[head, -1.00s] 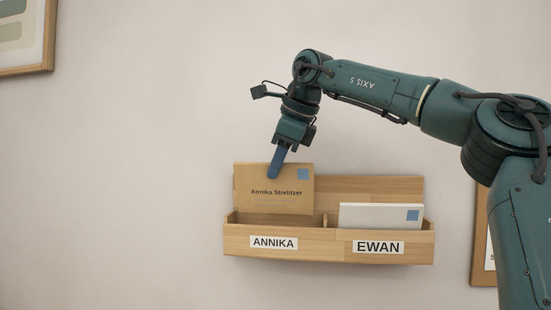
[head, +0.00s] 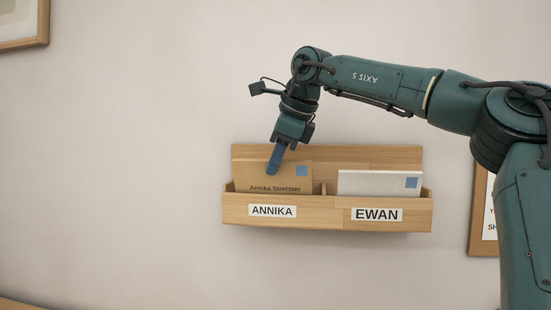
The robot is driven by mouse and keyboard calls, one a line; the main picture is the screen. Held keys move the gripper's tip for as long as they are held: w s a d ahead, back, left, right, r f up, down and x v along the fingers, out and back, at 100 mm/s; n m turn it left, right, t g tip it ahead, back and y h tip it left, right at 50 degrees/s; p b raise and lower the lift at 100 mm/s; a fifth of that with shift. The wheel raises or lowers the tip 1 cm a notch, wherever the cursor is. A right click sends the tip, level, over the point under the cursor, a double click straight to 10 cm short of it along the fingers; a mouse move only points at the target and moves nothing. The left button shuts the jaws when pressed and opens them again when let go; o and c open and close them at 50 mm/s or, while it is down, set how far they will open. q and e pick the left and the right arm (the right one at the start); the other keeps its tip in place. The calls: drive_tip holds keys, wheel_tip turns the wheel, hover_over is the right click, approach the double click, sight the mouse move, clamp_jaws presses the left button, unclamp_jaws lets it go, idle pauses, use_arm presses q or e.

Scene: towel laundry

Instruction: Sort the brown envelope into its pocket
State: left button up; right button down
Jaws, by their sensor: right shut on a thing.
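The brown envelope (head: 240,178), marked "Annika Strelitzer" with a blue stamp, stands upright in the left pocket of the wooden wall holder (head: 375,155). That pocket carries the label ANNIKA (head: 272,211). The front wall hides the envelope's lower part. My right gripper (head: 272,169) points down and is shut on the envelope's top edge; one blue finger shows in front of it. A white envelope (head: 365,182) with a blue stamp stands in the right pocket, labelled EWAN (head: 377,215). My left gripper is not in view.
A wooden divider (head: 323,188) separates the two pockets. A framed sheet (head: 482,225) hangs at the right, partly behind my right arm. Another frame (head: 45,25) is at the top left. The wall left of the holder is bare.

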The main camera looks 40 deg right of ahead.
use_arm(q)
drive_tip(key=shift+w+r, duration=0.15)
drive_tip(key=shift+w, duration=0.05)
use_arm(e)
drive_tip(key=c, duration=1.4)
unclamp_jaws()
drive_tip(key=shift+r, duration=0.1)
use_arm(q)
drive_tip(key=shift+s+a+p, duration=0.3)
drive_tip(key=shift+p, duration=0.45)
use_arm(e)
drive_tip(key=v, duration=1.3)
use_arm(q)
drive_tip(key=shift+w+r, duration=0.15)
